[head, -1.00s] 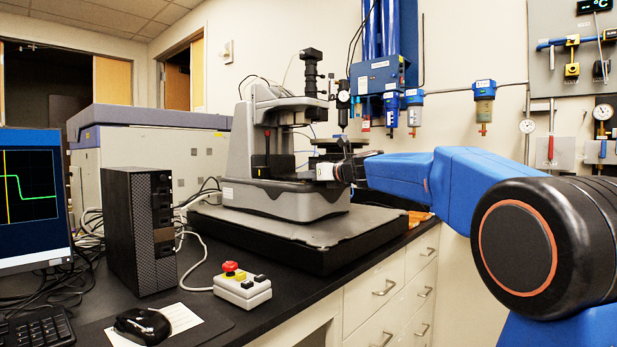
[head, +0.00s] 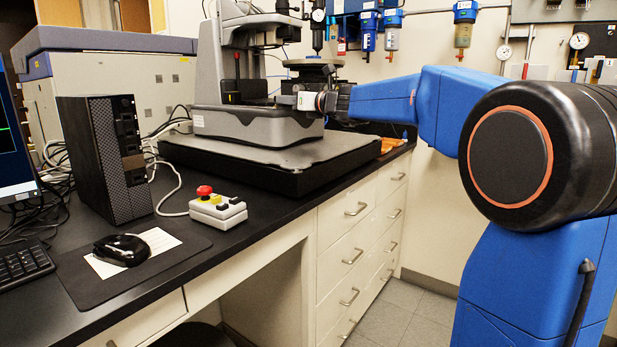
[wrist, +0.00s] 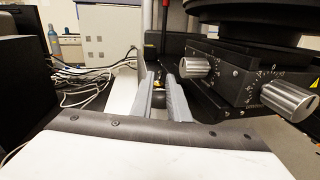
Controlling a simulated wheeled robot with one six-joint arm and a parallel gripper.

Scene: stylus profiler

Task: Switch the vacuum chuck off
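The stylus profiler (head: 250,122) stands on a black slab on the bench. Its round dark stage plate (head: 312,64) also shows at the top right of the wrist view (wrist: 250,10). My gripper (head: 290,101) reaches in from the right, low beside the stage, above the profiler's grey base. In the wrist view, the two grey fingers of my gripper (wrist: 159,80) are parted with a narrow gap. A small dark thing with a pale yellowish spot (wrist: 157,88) shows in that gap, too small to identify. I cannot make out a vacuum switch for certain.
Two silver knobs (wrist: 288,101) (wrist: 193,67) on the stage block stand close to the right of my fingers. A control box with a red button (head: 217,211), a mouse (head: 122,249) and a black computer (head: 104,158) stand on the bench. Cables lie behind the computer.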

